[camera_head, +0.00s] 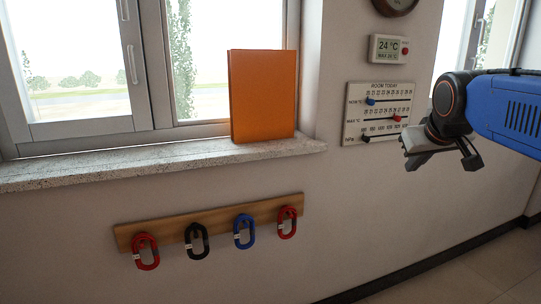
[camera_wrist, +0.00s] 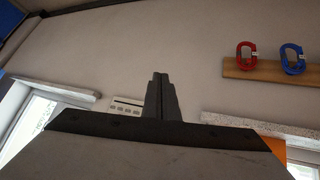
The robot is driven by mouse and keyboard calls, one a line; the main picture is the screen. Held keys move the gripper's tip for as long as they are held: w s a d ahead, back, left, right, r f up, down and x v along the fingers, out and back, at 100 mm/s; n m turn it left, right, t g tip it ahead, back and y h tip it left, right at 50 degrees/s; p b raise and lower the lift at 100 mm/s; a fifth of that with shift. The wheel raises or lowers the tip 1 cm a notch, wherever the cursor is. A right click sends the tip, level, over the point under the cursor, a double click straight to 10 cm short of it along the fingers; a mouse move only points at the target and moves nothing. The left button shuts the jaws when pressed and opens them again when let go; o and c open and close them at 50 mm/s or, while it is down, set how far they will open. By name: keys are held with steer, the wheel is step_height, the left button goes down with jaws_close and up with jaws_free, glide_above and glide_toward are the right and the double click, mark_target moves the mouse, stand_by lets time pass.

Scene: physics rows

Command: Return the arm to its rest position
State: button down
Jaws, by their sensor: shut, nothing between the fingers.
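My arm (camera_head: 505,105), blue and black, reaches in from the right edge of the head view. My gripper (camera_head: 471,161) is at its end, in front of the wall, to the right of the slider panel. In the wrist view the two dark fingers of my gripper (camera_wrist: 160,80) meet in the middle with nothing between them. The gripper is apart from every object in view.
An orange book (camera_head: 264,96) stands on the window sill (camera_head: 180,158). Below, several carabiners hang on a wooden rail (camera_head: 215,219). The slider panel (camera_head: 378,114) and a thermometer display (camera_head: 388,48) are on the wall. The floor (camera_head: 490,270) at lower right looks clear.

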steer(key=s+a+f+g+y, duration=0.1)
steer(key=s+a+f, duration=0.2)
steer(key=s+f, duration=0.8)
steer(key=s+a+f+g, duration=0.2)
steer(key=s+a+f, duration=0.1)
steer(key=s+f, duration=0.8)
steer(key=shift+s+a+f+g+y, duration=0.15)
steer(key=shift+s+f+g+y, duration=0.2)
steer(key=shift+f, duration=0.45)
steer(key=shift+w, duration=0.15)
